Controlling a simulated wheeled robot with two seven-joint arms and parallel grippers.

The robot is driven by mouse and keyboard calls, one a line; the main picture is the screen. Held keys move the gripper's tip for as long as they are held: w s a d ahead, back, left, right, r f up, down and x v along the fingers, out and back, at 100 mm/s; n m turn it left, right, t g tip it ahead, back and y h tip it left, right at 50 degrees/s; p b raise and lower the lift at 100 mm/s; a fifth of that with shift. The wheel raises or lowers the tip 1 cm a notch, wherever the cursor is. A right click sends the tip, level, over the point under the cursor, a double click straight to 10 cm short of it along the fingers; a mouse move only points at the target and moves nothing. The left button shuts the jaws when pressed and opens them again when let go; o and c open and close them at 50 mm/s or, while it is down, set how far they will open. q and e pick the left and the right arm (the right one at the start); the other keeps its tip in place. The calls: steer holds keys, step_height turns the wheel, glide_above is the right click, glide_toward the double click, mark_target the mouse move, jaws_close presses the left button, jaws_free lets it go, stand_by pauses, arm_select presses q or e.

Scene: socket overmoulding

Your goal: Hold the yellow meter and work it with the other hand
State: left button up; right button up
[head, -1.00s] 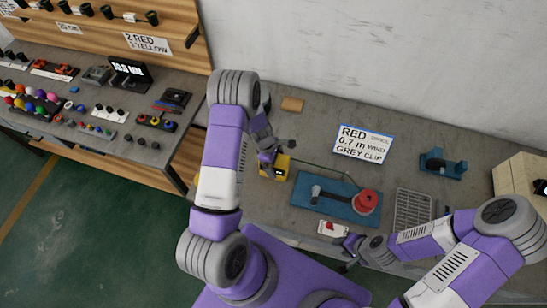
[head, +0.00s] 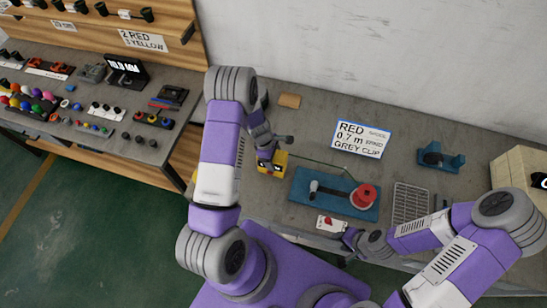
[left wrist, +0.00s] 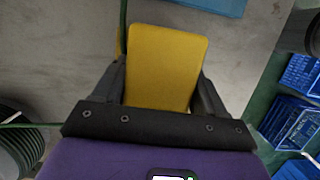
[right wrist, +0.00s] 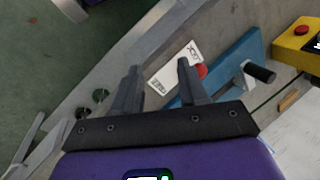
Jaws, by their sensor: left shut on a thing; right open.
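The yellow meter (head: 280,161) is at the left part of the grey bench, beside the blue winding board. My left gripper (head: 267,157) is shut on it; in the left wrist view the yellow body (left wrist: 165,65) fills the space between the two dark fingers. In the right wrist view the meter (right wrist: 292,48) shows a red button and a dark display edge at the right. My right gripper (right wrist: 157,75) is open and empty, near the front edge of the bench, apart from the meter. Whether the meter touches the bench is unclear.
The blue board (head: 300,187) carries a crank and a red spool (head: 364,196). A white card with a red part (head: 330,223) lies in front. A grey grate (head: 411,200), a blue stand (head: 440,160) and a sign (head: 361,140) are further right. A tan block (head: 289,100) lies behind.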

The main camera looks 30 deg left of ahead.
jaws_close()
stand_by(1.7)
